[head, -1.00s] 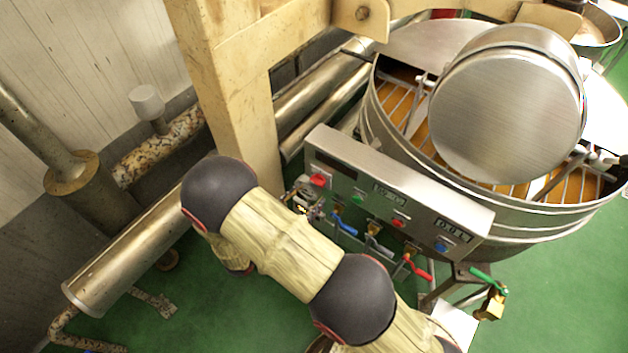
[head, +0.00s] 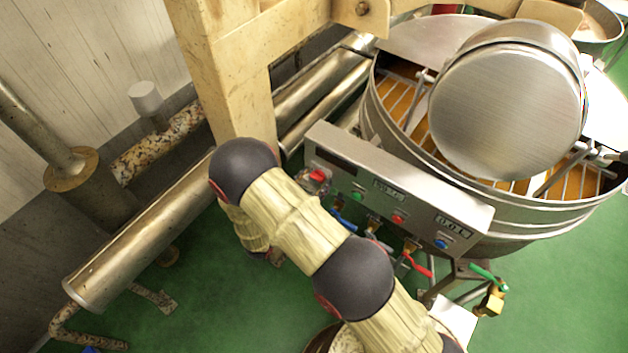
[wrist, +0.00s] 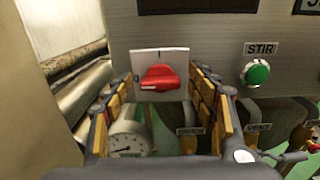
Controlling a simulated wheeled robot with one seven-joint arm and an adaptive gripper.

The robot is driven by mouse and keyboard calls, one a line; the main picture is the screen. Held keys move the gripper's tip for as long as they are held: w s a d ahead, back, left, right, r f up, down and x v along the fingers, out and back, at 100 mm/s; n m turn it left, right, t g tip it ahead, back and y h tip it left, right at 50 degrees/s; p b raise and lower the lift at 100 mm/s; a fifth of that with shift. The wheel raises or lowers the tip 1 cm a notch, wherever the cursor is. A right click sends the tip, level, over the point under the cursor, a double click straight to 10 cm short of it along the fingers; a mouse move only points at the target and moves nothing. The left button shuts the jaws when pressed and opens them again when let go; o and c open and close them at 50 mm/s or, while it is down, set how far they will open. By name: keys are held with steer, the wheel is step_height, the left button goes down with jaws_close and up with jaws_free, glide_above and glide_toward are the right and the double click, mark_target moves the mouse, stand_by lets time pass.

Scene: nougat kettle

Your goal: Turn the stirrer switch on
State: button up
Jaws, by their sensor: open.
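A red rotary switch (wrist: 160,78) sits on a white square plate (wrist: 138,62) on the steel control panel (wrist: 215,45). Its handle lies roughly crosswise, and a short dark mark shows above it. The switch also shows at the panel's left end in the head view (head: 318,175). A green button (wrist: 257,72) under a STIR label (wrist: 261,48) is to its right. My gripper (wrist: 160,88) is open, its fingers left and right of the red switch with nothing held. Contact with the plate cannot be told. In the head view my arm mostly hides the gripper.
The large round kettle (head: 480,215) stands behind the panel. A gauge (wrist: 129,143) and several valve handles, including a red one (head: 417,265), are below the panel. A beige post (head: 240,95) and metal pipes are at left. Green floor lies at right.

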steer(key=shift+c, duration=0.3)
steer(key=c, duration=1.1)
